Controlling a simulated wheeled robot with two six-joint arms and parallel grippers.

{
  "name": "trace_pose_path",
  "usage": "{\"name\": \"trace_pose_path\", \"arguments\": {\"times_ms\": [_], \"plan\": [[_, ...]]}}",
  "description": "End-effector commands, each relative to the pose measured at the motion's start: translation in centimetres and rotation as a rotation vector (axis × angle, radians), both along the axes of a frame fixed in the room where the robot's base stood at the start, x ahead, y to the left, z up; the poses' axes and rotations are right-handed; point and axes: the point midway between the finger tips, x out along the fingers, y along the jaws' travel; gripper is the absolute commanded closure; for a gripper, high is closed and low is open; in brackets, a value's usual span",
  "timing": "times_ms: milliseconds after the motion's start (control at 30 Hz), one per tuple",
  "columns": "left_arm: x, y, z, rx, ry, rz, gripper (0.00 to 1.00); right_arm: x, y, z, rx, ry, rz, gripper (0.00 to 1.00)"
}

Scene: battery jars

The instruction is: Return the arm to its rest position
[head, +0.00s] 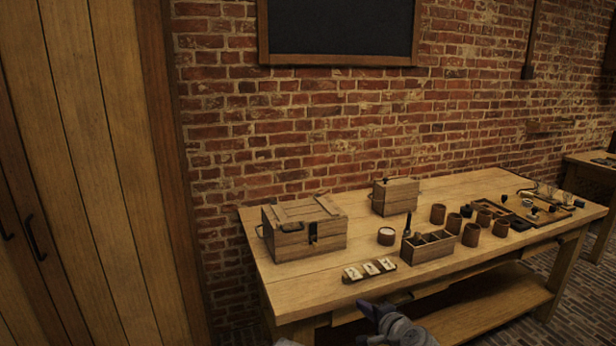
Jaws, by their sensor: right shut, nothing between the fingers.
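My right gripper (377,312) shows at the bottom of the head view, low in front of the table's near edge. It is dark, its fingers are shut, and nothing is held in it. It is apart from everything on the wooden table (262,258). A grey part of my right arm shows behind it at the bottom edge. My left gripper is not in the picture.
On the table stand a large wooden crate (296,246), a smaller wooden box (395,197), a compartment box (428,253), a card strip (369,270) and several brown jars (471,234). A second table (592,166) is at far right. The table's front left corner is bare.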

Motion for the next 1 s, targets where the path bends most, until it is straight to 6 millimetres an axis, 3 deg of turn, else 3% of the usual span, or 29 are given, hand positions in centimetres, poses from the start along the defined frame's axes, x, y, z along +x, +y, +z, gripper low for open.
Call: {"name": "trace_pose_path", "arguments": {"times_ms": [367, 567, 800, 1000], "plan": [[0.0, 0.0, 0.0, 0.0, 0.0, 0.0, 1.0, -2.3, 4.6, -3.1, -0.201, 0.08, 0.211, 1.0], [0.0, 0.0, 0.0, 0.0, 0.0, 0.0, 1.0, -5.4, 8.0, -6.3, -0.399, 0.162, 0.421, 1.0], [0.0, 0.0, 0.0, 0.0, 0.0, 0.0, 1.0, -12.0, 10.8, -11.3, -0.762, 0.324, 0.803, 1.0], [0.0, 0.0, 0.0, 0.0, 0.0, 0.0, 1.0, -18.1, 10.1, -13.8, -1.074, 0.502, 1.135, 1.0]]}}
